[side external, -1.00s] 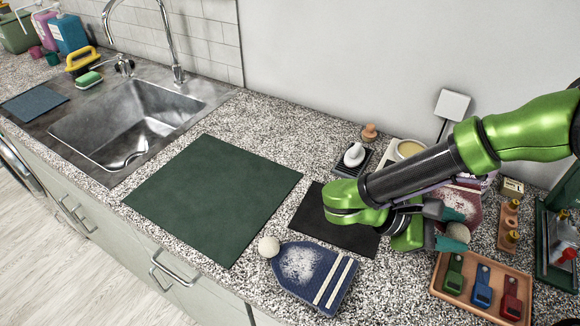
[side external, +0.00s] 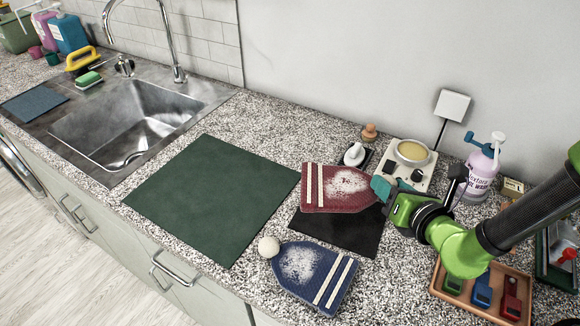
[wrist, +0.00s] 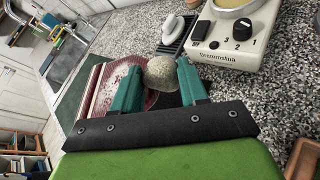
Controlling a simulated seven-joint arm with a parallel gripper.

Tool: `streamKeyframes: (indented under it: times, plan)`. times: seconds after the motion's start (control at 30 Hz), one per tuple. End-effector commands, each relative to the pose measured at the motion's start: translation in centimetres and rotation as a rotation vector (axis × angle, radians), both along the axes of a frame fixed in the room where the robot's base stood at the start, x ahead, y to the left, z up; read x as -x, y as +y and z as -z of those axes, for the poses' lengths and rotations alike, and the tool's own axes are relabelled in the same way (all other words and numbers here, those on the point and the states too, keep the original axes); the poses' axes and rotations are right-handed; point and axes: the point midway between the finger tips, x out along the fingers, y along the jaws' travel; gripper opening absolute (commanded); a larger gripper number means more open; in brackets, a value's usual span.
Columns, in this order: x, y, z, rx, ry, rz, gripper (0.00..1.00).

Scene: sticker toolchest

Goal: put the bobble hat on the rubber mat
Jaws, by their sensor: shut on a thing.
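A dark red bobble hat (side external: 335,189) with pale stripes and a white speckled patch hangs from my gripper (side external: 385,190). The teal fingers are shut on its pale bobble (wrist: 161,73), which shows between them in the wrist view. The hat covers the far part of a small black mat (side external: 345,235), and its brim reaches toward a larger dark green mat (side external: 205,200). I cannot tell how high it is above the counter. A second, blue bobble hat (side external: 318,280) lies on the counter at the front, beside the black mat's near edge.
A cream hot plate (side external: 428,170) with a bowl (side external: 412,152) and a pump bottle (side external: 482,165) stand behind my gripper. A white iron-like item (side external: 355,154) stands behind the hat. A tan tray (side external: 460,308) is at front right. The green mat is bare.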

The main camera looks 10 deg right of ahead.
Motion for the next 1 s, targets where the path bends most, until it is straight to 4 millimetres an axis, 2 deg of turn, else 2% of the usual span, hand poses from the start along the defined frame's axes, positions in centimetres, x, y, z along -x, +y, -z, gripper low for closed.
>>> streamKeyframes:
  times: [0.63, 0.73, 1.0]
  plan:
    - [0.0, 0.4, 7.5, 0.002, 0.001, -0.034, 0.0]
    - [0.0, 0.5, 8.1, -0.001, -0.002, -0.034, 0.0]
    - [0.0, 0.5, 8.1, -0.002, -0.003, -0.034, 0.0]
